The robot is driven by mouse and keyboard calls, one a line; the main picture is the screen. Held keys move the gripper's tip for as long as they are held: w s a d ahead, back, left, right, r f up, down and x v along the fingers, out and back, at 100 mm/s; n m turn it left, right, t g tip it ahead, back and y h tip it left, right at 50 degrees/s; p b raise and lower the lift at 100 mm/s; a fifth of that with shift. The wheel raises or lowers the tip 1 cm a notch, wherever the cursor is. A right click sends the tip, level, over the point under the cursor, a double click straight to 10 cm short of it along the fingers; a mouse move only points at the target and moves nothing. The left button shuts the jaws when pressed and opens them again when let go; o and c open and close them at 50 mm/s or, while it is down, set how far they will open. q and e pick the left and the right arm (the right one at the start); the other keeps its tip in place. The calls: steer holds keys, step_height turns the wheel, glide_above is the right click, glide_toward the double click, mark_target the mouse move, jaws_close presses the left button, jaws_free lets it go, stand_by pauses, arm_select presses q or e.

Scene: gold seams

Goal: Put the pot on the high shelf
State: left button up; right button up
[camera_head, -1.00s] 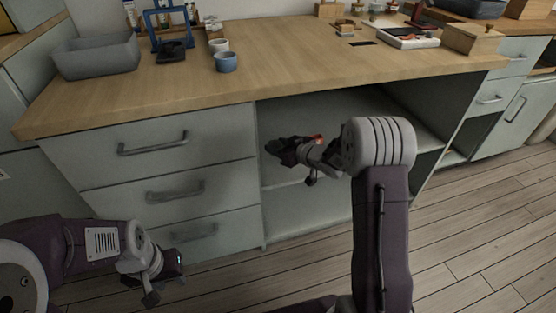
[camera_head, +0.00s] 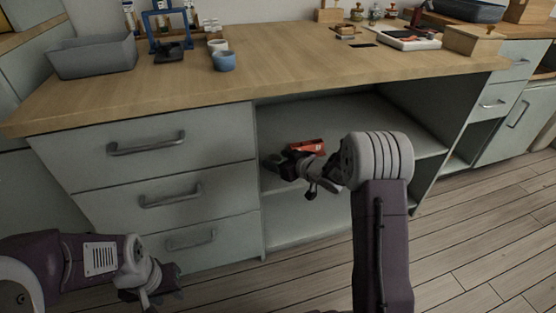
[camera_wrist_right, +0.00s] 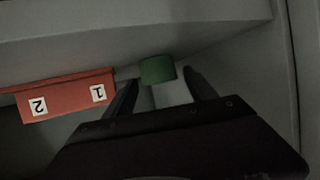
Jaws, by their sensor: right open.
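A small green round object, perhaps the pot (camera_wrist_right: 157,70), shows in the right wrist view beyond and between the fingertips. My right gripper (camera_wrist_right: 160,78) is open, with dark fingers either side of it in the picture; I cannot tell whether they touch it. In the head view my right gripper (camera_head: 279,163) reaches into the open cabinet bay under the worktop, and the green object is hidden there. My left gripper (camera_head: 163,284) hangs low in front of the drawers, away from the cabinet bay. Its jaw opening is unclear.
A red box (camera_head: 306,147) sits in the cabinet bay by my right gripper; numbered labels show on this box (camera_wrist_right: 70,95) in the wrist view. The worktop (camera_head: 290,60) overhangs the bay. It holds a grey bin (camera_head: 95,57) and a blue cup (camera_head: 224,62).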

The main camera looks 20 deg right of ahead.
steer(key=shift+r, duration=0.15)
steer(key=p+v, duration=0.1)
steer(key=v, duration=0.1)
steer(key=p+v, duration=0.4)
steer(key=v, duration=0.1)
steer(key=shift+w+r, duration=0.15)
steer(key=shift+r, duration=0.2)
steer(key=s+d+f+m+g+h+b, duration=0.1)
steer(key=s+d+f+m+g+h, duration=0.15)
steer(key=s, duration=0.25)
steer(key=s+d+f+m+g+h, duration=0.1)
steer(key=s+f+g+h, duration=0.15)
steer(key=s, duration=0.35)
steer(key=s+a+f+m+g, duration=0.1)
steer(key=s+a+g, duration=0.2)
steer(key=s, duration=0.5)
steer(key=s+a+f+m+g, duration=0.1)
steer(key=s+a+g, duration=0.2)
steer(key=s, duration=0.5)
step_height(320, 180, up, 48)
steer(key=p, duration=4.8)
steer(key=shift+r, duration=0.2)
steer(key=shift+n+p, duration=0.25)
steer(key=shift+p, duration=0.05)
